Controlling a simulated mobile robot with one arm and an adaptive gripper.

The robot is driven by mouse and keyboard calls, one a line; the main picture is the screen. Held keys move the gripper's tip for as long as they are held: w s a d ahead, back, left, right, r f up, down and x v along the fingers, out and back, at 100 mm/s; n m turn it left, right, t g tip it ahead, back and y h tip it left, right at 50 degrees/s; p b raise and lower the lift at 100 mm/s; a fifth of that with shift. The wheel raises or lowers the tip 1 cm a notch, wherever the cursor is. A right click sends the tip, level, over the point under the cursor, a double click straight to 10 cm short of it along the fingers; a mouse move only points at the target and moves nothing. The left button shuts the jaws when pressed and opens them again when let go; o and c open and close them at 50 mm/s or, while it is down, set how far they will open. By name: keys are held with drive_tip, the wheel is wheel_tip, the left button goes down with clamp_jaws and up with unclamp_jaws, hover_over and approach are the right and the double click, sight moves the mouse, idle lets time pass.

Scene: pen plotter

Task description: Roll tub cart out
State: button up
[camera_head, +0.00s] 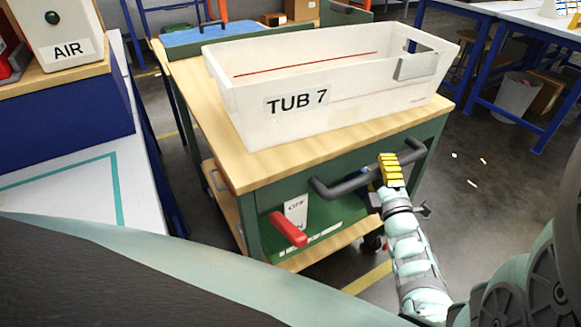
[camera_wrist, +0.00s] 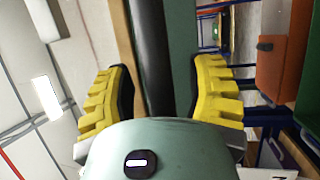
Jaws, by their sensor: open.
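The tub cart has a wooden top (camera_head: 200,95), a green frame and a dark handle bar (camera_head: 345,187) on its near side. A white tub (camera_head: 240,112) labelled TUB 7 sits on the top. My gripper (camera_head: 391,168) is at the handle, its yellow fingers open. In the wrist view the dark bar (camera_wrist: 150,45) runs between the two fingers (camera_wrist: 162,75), with gaps on both sides. Contact is not clear. A red lever (camera_head: 287,229) sticks out below the handle beside a white tag (camera_head: 296,210).
A white bench with a blue side (camera_head: 65,150) and an AIR box (camera_head: 60,30) stands close on the left. Blue-legged tables (camera_head: 490,60) and a grey bin (camera_head: 515,97) are on the right. Open floor (camera_head: 480,195) lies right of the cart, with small scraps.

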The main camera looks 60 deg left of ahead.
drive_tip(key=shift+x, duration=0.8)
drive_tip(key=shift+s, duration=0.1)
drive_tip(key=shift+c, duration=0.3)
clamp_jaws()
